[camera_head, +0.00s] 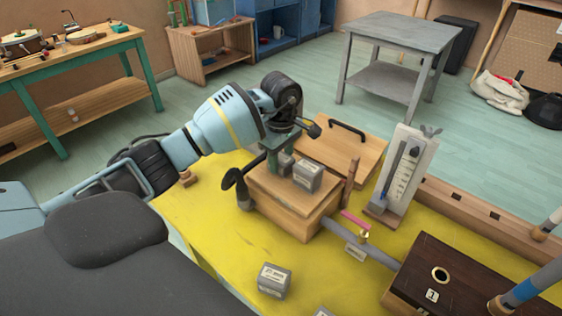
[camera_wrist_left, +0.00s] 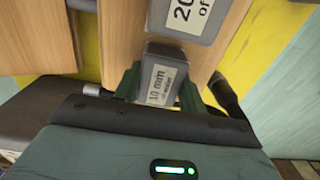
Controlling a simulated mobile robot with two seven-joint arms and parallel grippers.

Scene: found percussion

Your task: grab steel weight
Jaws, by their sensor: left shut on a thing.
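My left gripper (camera_head: 284,163) points down over a wooden box (camera_head: 292,222) on the yellow-topped table. In the left wrist view its green fingers (camera_wrist_left: 162,88) are shut on a grey steel weight (camera_wrist_left: 168,55) labelled "10 mm of water". In the head view the gripper mostly hides this weight. A second grey weight (camera_head: 308,175), labelled "20" in the left wrist view (camera_wrist_left: 188,16), sits on the box lid just beside the gripper. Another grey labelled weight (camera_head: 274,281) stands on the yellow surface in front. My right gripper is not in view.
A gauge board (camera_head: 404,172) stands upright right of the box. A grey pipe (camera_head: 368,247) runs from the box toward a dark wooden box (camera_head: 455,278). A wooden board with a black handle (camera_head: 345,148) lies behind. The yellow surface (camera_head: 215,225) is clear at front left.

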